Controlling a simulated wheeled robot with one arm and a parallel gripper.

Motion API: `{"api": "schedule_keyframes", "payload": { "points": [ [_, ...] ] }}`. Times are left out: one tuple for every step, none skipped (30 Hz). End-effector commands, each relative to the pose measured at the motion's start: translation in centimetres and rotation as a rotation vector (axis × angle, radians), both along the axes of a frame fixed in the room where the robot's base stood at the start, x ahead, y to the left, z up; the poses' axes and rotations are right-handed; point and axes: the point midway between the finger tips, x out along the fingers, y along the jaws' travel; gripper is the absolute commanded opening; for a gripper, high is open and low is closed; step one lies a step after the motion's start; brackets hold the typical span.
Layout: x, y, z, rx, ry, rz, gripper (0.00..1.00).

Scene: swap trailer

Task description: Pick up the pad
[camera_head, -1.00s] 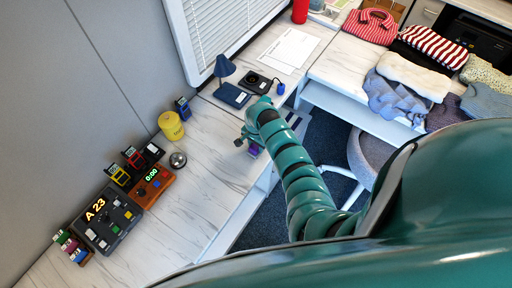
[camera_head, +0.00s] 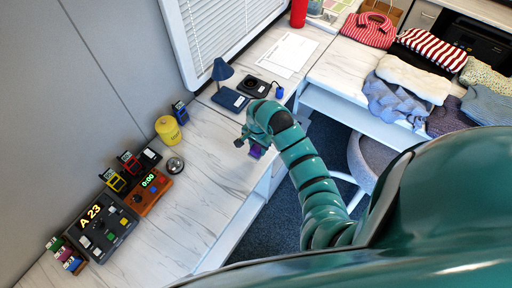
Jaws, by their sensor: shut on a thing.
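My gripper (camera_head: 249,147) is at the front edge of the marbled worktop, below the end of my teal arm. It is shut on a small purple thing (camera_head: 256,152), which may be the pad. Its jaws and wrist cover part of the purple thing, so its full shape is hidden. The held thing appears to be over or just above the worktop edge; the exact height cannot be told.
A blue lamp (camera_head: 222,70), a dark blue flat box (camera_head: 230,99) and a black device (camera_head: 254,86) stand behind my gripper. A yellow canister (camera_head: 168,130), a bell (camera_head: 175,165) and a control panel (camera_head: 102,225) stand left. The worktop (camera_head: 205,180) between is clear.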

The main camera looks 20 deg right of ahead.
Motion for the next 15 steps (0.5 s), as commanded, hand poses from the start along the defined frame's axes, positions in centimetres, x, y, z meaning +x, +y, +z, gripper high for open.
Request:
{"api": "schedule_keyframes", "payload": {
  "points": [
    [-0.3,-0.1,0.2,0.0,-0.002,-0.001,0.15],
    [-0.5,-0.2,0.4,0.0,-0.002,-0.002,0.15],
    [-0.7,-0.2,0.7,-0.001,-0.004,-0.003,0.15],
    [-1.1,-0.3,1.8,-0.003,-0.006,-0.001,0.15],
    [-1.6,-0.4,2.5,-0.005,-0.005,-0.001,0.15],
    [-2.3,-0.5,3.1,-0.006,0.0,0.001,0.15],
    [-2.8,-0.6,3.4,-0.008,0.002,0.0,0.15],
    [-3.4,-0.7,3.5,-0.007,0.001,-0.001,0.15],
    [-4.1,-0.8,3.9,-0.006,0.0,0.0,0.15],
    [-4.7,-0.8,4.1,-0.006,0.0,0.001,0.15],
    [-5.3,-1.0,4.2,-0.007,0.001,-0.001,0.15],
    [-6.0,-1.1,4.5,-0.006,0.001,-0.002,0.15],
    [-6.5,-1.1,4.7,-0.006,0.001,-0.001,0.15],
    [-7.1,-1.1,5.0,-0.006,0.002,0.001,0.15],
    [-7.7,-1.3,5.2,-0.006,0.0,-0.001,0.15]
  ]
}}
